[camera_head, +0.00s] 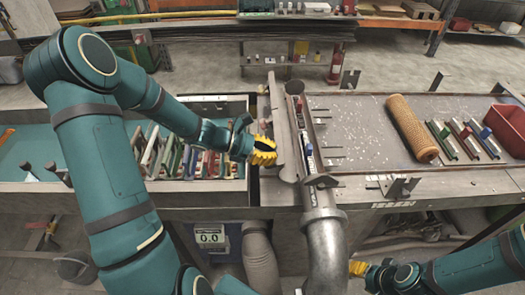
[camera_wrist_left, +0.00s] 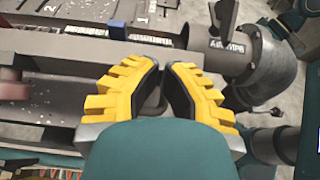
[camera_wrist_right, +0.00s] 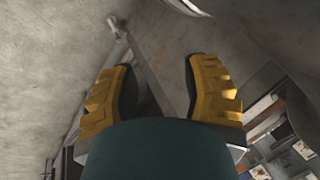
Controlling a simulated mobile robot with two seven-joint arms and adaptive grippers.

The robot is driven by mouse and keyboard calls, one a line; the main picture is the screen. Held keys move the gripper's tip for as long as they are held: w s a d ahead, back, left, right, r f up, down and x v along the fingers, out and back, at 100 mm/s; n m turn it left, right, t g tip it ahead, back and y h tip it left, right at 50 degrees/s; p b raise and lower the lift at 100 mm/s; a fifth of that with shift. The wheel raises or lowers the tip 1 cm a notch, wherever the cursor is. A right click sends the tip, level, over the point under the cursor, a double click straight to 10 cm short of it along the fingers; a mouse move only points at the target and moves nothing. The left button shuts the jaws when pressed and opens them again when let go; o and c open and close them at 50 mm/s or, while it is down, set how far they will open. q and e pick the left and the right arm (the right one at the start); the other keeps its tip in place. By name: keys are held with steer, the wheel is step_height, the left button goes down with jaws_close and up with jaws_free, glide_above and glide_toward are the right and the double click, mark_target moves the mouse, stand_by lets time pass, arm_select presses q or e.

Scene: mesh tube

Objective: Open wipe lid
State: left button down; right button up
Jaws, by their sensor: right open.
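I cannot pick out a wipe lid for certain. A grey metal trough (camera_head: 306,135) with numbered scales runs into a thick grey pipe (camera_head: 325,235); both also show in the left wrist view, the trough (camera_wrist_left: 65,45) and the pipe (camera_wrist_left: 262,60). My left gripper (camera_head: 265,152) is beside the trough's left wall. In the left wrist view my left gripper (camera_wrist_left: 163,63) has its yellow fingertips close together with a narrow gap; whether anything is pinched is unclear. My right gripper (camera_head: 358,268) is low, in front of the bench. It is open and empty in the right wrist view (camera_wrist_right: 160,62).
A tan mesh tube (camera_head: 412,128) lies on the right bench. Several coloured bars (camera_head: 465,140) and a red bin (camera_head: 508,125) are beside it. A left tray (camera_head: 90,150) holds upright coloured pieces. A display reading 0.0 (camera_head: 210,237) is below the bench.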

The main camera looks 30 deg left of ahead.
arm_select(q)
steer(key=shift+w+d+r, duration=0.1)
steer(key=shift+d+r, duration=0.15)
steer(key=shift+d, duration=0.2)
stand_by(1.0)
steer(key=v, duration=1.2)
steer(key=shift+f, duration=0.1)
